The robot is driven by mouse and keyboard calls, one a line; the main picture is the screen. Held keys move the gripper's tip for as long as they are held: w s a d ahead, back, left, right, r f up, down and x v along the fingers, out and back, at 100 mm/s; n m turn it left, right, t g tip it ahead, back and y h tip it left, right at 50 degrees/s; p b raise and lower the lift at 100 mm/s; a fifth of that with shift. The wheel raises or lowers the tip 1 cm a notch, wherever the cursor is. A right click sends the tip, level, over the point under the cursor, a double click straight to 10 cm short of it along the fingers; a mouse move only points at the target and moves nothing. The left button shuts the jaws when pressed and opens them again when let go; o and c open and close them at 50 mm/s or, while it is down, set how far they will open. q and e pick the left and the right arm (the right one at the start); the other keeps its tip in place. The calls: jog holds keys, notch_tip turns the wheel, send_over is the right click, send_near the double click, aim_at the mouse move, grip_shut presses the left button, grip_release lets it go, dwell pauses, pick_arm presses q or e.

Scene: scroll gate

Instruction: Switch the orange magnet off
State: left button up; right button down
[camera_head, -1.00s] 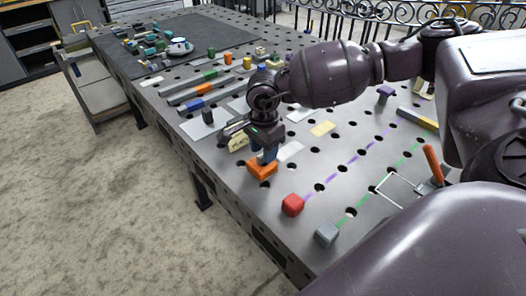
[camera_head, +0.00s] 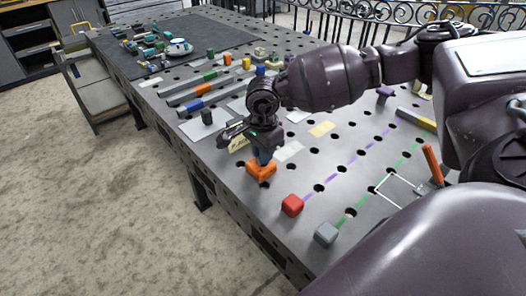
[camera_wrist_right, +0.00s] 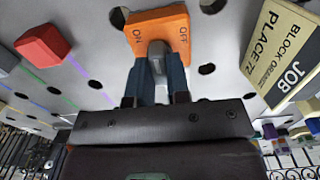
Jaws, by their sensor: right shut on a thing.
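The orange magnet (camera_head: 260,171) sits on the steel table near its front edge. In the right wrist view its orange top (camera_wrist_right: 160,24) bears the words ON at the left and OFF at the right. A grey lever (camera_wrist_right: 158,55) stands up from its middle. My right gripper (camera_head: 262,157) is over the magnet; in the wrist view its two fingers (camera_wrist_right: 158,75) are shut on the lever. The lever's lower part is hidden between the fingers. My left gripper is not in view.
A red block (camera_head: 292,205) and a grey block (camera_head: 326,234) stand right of the magnet, at the ends of purple and green lines. A tan job card (camera_wrist_right: 283,52) stands close beside the magnet. An orange-handled clamp (camera_head: 432,164) is farther right.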

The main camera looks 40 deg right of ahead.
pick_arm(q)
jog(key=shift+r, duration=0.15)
pick_arm(e)
jog(key=shift+r+m+p, duration=0.1)
jog(key=shift+m+p, duration=0.25)
jog(key=shift+m, duration=0.35)
jog(key=m+p, duration=0.1)
jog(key=m, duration=0.2)
jog(key=m+p, duration=0.1)
jog(key=m, duration=0.3)
jog(key=shift+p, duration=0.3)
jog(key=m+p, duration=0.1)
jog(key=m, duration=0.2)
jog(key=shift+m, duration=0.3)
jog(key=m+p, duration=0.1)
jog(key=m, duration=0.2)
pick_arm(q)
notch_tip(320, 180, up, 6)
jog(key=p, duration=0.1)
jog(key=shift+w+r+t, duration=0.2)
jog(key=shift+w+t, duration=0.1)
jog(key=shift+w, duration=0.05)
pick_arm(e)
jog(key=shift+m, duration=1.3)
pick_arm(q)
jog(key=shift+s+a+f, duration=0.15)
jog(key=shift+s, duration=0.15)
